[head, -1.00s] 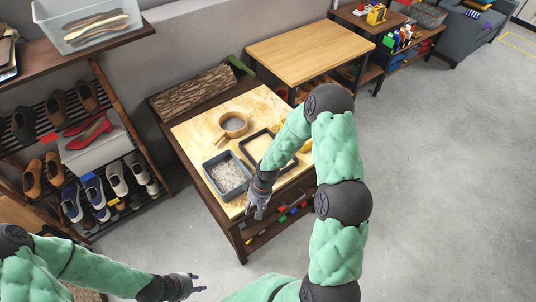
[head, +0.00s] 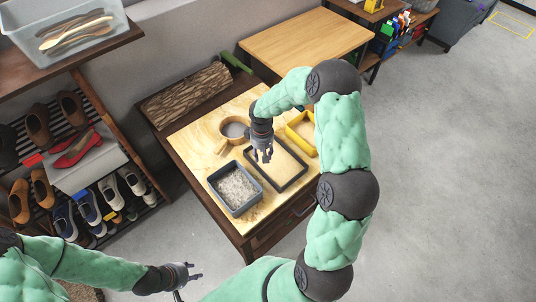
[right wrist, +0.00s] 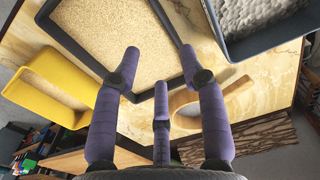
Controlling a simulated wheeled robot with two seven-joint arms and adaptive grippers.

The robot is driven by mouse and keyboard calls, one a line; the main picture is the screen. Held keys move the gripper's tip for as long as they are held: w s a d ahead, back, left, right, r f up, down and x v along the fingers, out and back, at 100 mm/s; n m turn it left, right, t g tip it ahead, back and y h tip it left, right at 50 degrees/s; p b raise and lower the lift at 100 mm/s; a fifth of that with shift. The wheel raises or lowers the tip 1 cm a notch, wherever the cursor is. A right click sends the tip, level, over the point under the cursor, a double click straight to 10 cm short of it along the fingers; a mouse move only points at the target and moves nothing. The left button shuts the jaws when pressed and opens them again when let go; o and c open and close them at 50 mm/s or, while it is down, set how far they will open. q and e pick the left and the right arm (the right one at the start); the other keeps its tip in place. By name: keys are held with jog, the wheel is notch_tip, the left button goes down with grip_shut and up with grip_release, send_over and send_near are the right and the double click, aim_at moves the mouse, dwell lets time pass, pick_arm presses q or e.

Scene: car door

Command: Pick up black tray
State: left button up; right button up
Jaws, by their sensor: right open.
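The black tray (head: 295,182) lies on the light board of the low table and holds pale tan grains. In the right wrist view the black tray (right wrist: 70,50) shows its dark rim at the top. My right gripper (head: 263,156) is open and empty over the tray's left part, fingers pointing down. In the right wrist view its fingers (right wrist: 165,65) are spread, two near the rim; I cannot tell whether they touch it. My left gripper (head: 194,274) is open and empty at the lower left, away from the table.
A grey tray (head: 211,188) of pale grey bits sits left of the black tray. A yellow tray (head: 291,134) is at its right. A log (head: 187,93) lies at the table's back. A shoe rack (head: 108,98) stands left.

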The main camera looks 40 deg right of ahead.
jog(key=b, duration=0.1)
send_near(261, 166)
jog(key=shift+s+a+f, duration=0.25)
jog(key=shift+s+f, duration=0.2)
jog(key=shift+s, duration=0.2)
jog(key=shift+s+a+f, duration=0.25)
jog(key=shift+s+f, duration=0.15)
jog(key=shift+s, duration=0.2)
notch_tip(261, 166, down, 5)
jog(key=shift+w+a+r+b, duration=0.1)
jog(key=shift+a+r+b, duration=0.1)
jog(key=shift+b, duration=0.45)
pick_arm(q)
notch_tip(261, 166, down, 2)
jog(key=shift+w+f, duration=0.1)
jog(key=shift+f, duration=0.05)
pick_arm(e)
jog(key=shift+r, duration=0.1)
grip_shut()
